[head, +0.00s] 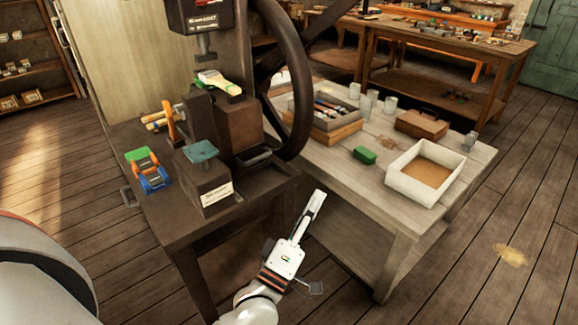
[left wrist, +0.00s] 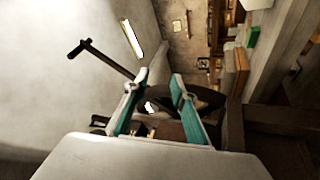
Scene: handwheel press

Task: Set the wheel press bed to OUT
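The dark press (head: 232,50) stands on a brown bench, with a large dark handwheel (head: 304,95) on its right side. A label on the press head is too small to read. A dark block with a pale card (head: 217,193) and a teal pad (head: 200,151) on top stands in front of the column; I cannot tell whether it is the bed or which position the bed is in. My left gripper (head: 316,204) is below and in front of the wheel, apart from it. In the left wrist view its teal-padded fingers (left wrist: 156,93) are spread, with nothing clearly held. My right gripper is not in view.
A pale table (head: 400,200) to the right carries a white tray (head: 388,174), a green block (head: 364,155), a box of tools and several cups. Green, orange and blue items (head: 150,172) lie on the bench's left side. Open floor lies at front right.

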